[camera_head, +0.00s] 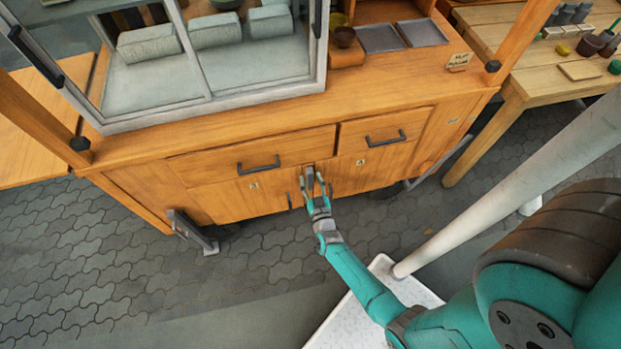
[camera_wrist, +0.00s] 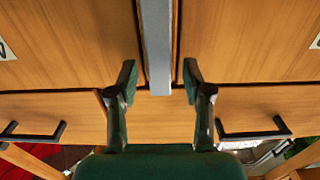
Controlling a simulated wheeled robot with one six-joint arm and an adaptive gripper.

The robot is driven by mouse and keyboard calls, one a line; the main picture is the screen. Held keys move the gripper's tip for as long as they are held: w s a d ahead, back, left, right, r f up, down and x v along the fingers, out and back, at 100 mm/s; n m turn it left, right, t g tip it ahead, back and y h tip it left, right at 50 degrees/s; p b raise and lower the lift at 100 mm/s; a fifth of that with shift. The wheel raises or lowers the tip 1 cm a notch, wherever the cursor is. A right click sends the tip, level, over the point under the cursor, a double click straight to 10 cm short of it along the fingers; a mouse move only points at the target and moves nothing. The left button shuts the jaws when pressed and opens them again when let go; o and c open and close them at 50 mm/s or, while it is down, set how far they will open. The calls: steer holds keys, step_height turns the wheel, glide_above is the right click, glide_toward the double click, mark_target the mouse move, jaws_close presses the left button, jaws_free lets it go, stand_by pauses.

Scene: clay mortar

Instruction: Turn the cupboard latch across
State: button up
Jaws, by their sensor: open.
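The cupboard latch (camera_wrist: 157,45) is a straight grey bar in the wrist view. It lies along the seam between the two wooden cupboard doors (camera_wrist: 75,40), and its end shows between my fingers. In the head view the latch (camera_head: 309,175) is a small grey piece below the drawers, partly hidden by my fingers. My gripper (camera_head: 312,184) is open in front of the doors. In the wrist view my gripper (camera_wrist: 157,82) has one dark green finger on each side of the bar, with a visible gap on both sides. Whether the fingertips reach past its front face I cannot tell.
Black drawer handles (camera_wrist: 35,132) (camera_head: 258,165) lie on either side of the seam, at the bottom of the wrist view. A glass case (camera_head: 200,60) stands on the cupboard. A wooden table (camera_head: 540,65) with small pots is at the right. Paved floor (camera_head: 130,260) lies in front.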

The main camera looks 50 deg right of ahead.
steer(key=shift+w+d, duration=0.3)
steer(key=shift+w, duration=0.15)
jaws_close()
